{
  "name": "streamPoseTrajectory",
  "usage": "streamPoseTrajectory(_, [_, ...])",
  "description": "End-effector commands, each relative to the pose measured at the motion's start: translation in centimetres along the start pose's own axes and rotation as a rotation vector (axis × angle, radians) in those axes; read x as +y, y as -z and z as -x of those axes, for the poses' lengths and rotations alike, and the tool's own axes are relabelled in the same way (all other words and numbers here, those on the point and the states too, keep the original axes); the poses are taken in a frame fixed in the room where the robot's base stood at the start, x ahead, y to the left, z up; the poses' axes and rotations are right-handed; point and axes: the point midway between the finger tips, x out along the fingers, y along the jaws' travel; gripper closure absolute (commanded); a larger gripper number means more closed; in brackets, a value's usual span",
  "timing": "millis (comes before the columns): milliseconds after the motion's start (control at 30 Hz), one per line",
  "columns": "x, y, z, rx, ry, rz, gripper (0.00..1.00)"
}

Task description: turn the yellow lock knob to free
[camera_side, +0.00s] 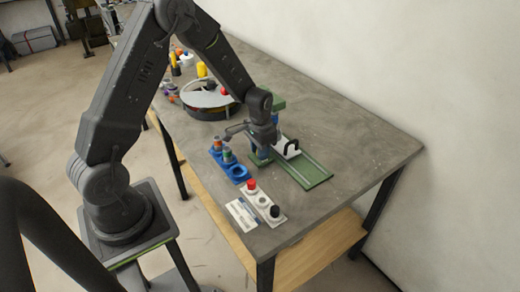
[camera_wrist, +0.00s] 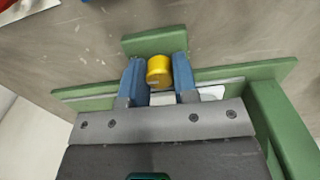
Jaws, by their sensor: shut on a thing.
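The yellow lock knob (camera_wrist: 158,72) is a short round knob with a small pale mark, seen in the wrist view between the two blue fingers of my gripper (camera_wrist: 160,80). The fingers are shut on its sides. In the side view my gripper (camera_side: 262,150) reaches down at the green jig, and the knob is hidden there. The green jig (camera_side: 308,174) has a long flat channel, and its green walls (camera_wrist: 275,115) also show in the wrist view. A white slide with a black handle (camera_side: 291,148) sits at the channel's upper end.
A blue holder (camera_side: 237,171) with small parts stands just left of the jig. A white panel with red and black buttons (camera_side: 264,201) and a card (camera_side: 241,215) lie near the front edge. A round turntable (camera_side: 210,101) is at the back. The table's right side is clear.

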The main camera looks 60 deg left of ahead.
Motion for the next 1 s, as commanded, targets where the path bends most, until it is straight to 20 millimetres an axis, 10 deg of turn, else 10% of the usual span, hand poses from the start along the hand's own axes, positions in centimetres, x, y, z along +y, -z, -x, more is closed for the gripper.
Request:
streamPoseTrajectory(100, [0.0,0.1,0.0,0.003,0.001,-0.003,0.96])
streamPoseTrajectory(133, [0.0,0.1,0.0,0.003,0.001,-0.002,0.7])
streamPoseTrajectory(367, [0.0,0.0,0.0,0.001,0.001,-0.001,0.48])
streamPoseTrajectory(733, [0.0,0.1,0.8,0.002,0.001,0.0,0.47])
streamPoseTrajectory(1000, [0.0,0.1,6.2,0.007,0.002,0.0,0.47])
